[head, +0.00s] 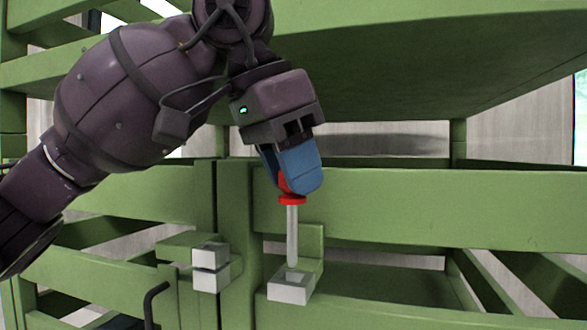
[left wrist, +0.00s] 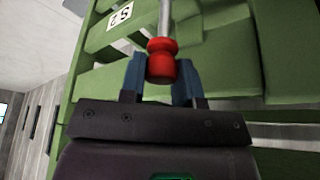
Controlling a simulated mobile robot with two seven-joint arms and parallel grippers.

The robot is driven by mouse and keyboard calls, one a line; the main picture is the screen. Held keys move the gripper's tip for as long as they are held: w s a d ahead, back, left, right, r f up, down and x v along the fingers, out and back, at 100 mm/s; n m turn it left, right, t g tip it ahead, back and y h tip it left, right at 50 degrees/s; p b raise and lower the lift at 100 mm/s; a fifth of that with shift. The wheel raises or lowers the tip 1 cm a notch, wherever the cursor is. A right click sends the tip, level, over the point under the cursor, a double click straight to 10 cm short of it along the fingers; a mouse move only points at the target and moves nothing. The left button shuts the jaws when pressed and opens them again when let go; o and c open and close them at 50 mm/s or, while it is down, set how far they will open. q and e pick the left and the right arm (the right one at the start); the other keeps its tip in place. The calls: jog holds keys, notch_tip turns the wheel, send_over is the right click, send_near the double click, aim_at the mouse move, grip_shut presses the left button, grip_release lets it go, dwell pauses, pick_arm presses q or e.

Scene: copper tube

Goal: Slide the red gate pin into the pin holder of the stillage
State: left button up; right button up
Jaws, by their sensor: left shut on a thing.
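The red gate pin (head: 292,232) has a red handle and a grey metal shaft. It hangs almost upright, shaft down, in the head view. My left gripper (head: 293,172) is shut on the red handle with its blue fingers. The left wrist view shows the handle (left wrist: 162,65) between the fingers. The pin holder (head: 290,292) is a pale square block with an opening on top, fixed to the green stillage (head: 400,205). My right gripper is not in view.
Left of the holder, two pale blocks (head: 210,267) sit one above the other on the green frame. A dark hooked rod (head: 152,300) stands at the lower left. A green shelf (head: 400,50) spans above the gripper. Green rails lie close around the holder.

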aim_at(289, 203)
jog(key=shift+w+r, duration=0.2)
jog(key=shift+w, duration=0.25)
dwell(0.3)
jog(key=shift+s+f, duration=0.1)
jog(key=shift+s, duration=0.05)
pick_arm(q)
jog(key=shift+f, duration=0.5)
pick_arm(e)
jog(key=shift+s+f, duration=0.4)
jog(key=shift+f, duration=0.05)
pick_arm(q)
jog(key=shift+f+b, duration=0.55)
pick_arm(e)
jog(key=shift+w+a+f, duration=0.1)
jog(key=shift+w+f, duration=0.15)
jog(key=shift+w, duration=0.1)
pick_arm(q)
jog(key=shift+f, duration=0.2)
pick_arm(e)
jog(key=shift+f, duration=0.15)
pick_arm(q)
jog(key=shift+f+b, duration=0.35)
jog(key=shift+f, duration=0.2)
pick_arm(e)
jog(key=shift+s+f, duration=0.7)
